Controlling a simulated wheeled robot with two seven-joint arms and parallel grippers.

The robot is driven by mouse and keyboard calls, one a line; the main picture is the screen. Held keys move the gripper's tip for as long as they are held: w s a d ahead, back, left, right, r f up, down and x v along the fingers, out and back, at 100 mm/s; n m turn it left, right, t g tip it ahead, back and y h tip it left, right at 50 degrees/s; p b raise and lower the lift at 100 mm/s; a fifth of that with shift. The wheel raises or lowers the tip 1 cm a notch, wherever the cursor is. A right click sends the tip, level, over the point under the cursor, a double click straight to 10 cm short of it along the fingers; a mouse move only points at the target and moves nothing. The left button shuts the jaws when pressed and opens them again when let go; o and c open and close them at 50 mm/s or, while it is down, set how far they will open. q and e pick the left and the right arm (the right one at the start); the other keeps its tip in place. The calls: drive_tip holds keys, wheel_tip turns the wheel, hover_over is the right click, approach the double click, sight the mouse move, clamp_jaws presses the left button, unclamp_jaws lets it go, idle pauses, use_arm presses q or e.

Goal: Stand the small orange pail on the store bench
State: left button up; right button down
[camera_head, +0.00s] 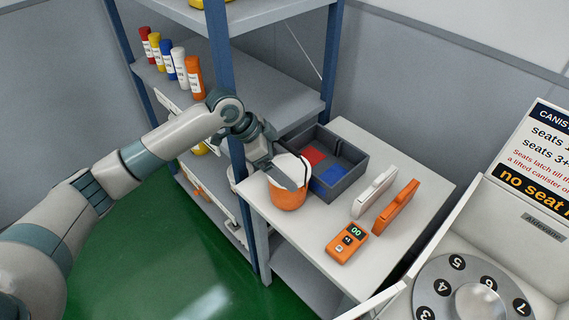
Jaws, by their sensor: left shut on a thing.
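The small orange pail (287,198) is upright at the left end of a light-topped bench (325,212), right of the blue shelf post. My left gripper (286,174) comes over it from the upper left and is shut on it at its top. The gripper hides much of the pail's rim. I cannot tell whether the pail's base touches the bench top or is slightly above it. My right gripper is not in view.
A dark divided tray (350,184) with red and blue contents stands behind the pail. A white case (374,193), an orange case (396,206) and an orange handheld meter (347,243) are to the right. Shelving with several bottles (180,68) stands left; a numbered dial (470,297) is lower right.

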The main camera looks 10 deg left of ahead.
use_arm(q)
drive_tip(key=shift+f, duration=0.25)
drive_tip(key=shift+d+f, duration=0.1)
drive_tip(key=o, duration=1.8)
drive_tip(key=shift+f, duration=0.1)
drive_tip(key=shift+c, duration=0.2)
drive_tip(key=shift+s, duration=0.1)
drive_tip(key=shift+r, duration=0.2)
drive_tip(key=b+v, duration=0.3)
drive_tip(key=v, duration=0.9)
